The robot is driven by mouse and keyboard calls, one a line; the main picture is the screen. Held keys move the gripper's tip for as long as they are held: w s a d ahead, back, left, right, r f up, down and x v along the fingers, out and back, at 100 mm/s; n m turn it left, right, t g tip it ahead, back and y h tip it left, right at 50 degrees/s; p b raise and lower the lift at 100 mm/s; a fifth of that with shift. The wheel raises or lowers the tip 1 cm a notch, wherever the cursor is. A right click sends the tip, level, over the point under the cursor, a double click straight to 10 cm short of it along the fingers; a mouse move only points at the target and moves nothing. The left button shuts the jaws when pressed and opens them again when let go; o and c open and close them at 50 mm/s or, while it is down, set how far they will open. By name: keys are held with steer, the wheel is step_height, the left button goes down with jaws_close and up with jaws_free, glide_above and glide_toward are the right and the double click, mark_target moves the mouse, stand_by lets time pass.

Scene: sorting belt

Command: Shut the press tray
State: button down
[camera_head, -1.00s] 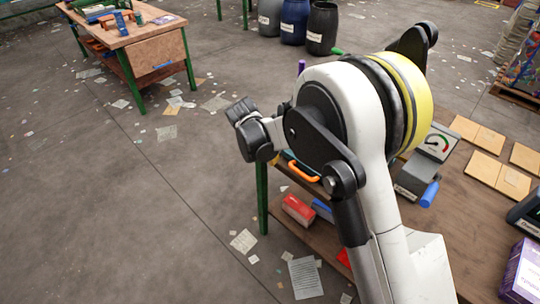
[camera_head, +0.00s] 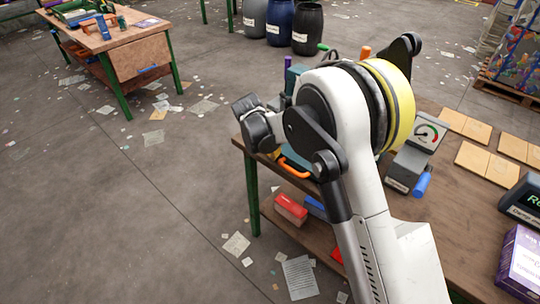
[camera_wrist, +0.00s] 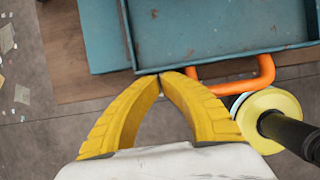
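The press tray (camera_wrist: 215,30) is a shallow teal tray with raised edges and scuffed paint. It fills the top of the wrist view, over a wider teal base (camera_wrist: 105,35). Its orange loop handle (camera_wrist: 240,77) sticks out from the near edge; the handle also shows in the head view (camera_head: 297,171), by the table's left edge. My gripper (camera_wrist: 160,76) has its yellow fingertips together with nothing seen between them. The tips are at the tray's near edge, left of the handle; I cannot tell whether they touch. In the head view my arm hides the fingers and most of the press.
The brown table (camera_head: 455,215) holds a grey gauge box (camera_head: 420,150), tan boards (camera_head: 487,163) and a purple box (camera_head: 521,265). Red (camera_head: 291,209) and blue boxes lie on its lower shelf. Open floor (camera_head: 110,220) lies left. Another workbench (camera_head: 115,40) stands behind.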

steer(key=w+d, duration=0.1)
steer(key=w, duration=0.1)
steer(key=w+d, duration=0.2)
steer(key=shift+d, duration=0.1)
